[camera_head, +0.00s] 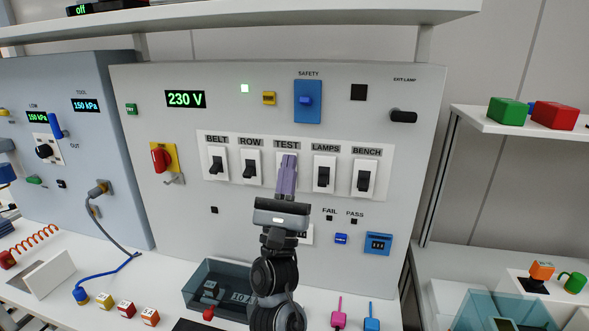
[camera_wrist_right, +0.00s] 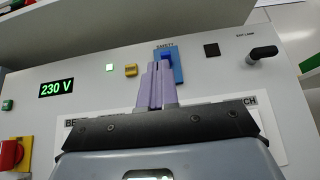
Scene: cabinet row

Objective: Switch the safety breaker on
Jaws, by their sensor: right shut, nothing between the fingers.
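The safety breaker (camera_head: 307,101) is a blue plate under the word SAFETY on the upper part of the grey panel, with a small blue toggle at its middle. It also shows in the right wrist view (camera_wrist_right: 179,68), partly behind the fingers. My right gripper (camera_head: 289,157) is shut and empty, its purple fingers pointing up in front of the TEST switch, below the breaker in the head view. In the right wrist view its fingertips (camera_wrist_right: 158,67) overlap the breaker's lower left part; I cannot tell whether they touch. The TEST switch is mostly hidden. My left gripper is not in view.
The row of labelled switches includes BELT (camera_head: 218,162), ROW (camera_head: 250,167), LAMPS (camera_head: 324,175) and BENCH (camera_head: 366,178). A display (camera_head: 185,99) reads 230 V, and a green lamp (camera_head: 245,88) is lit. A black knob (camera_head: 403,116) sticks out at the upper right.

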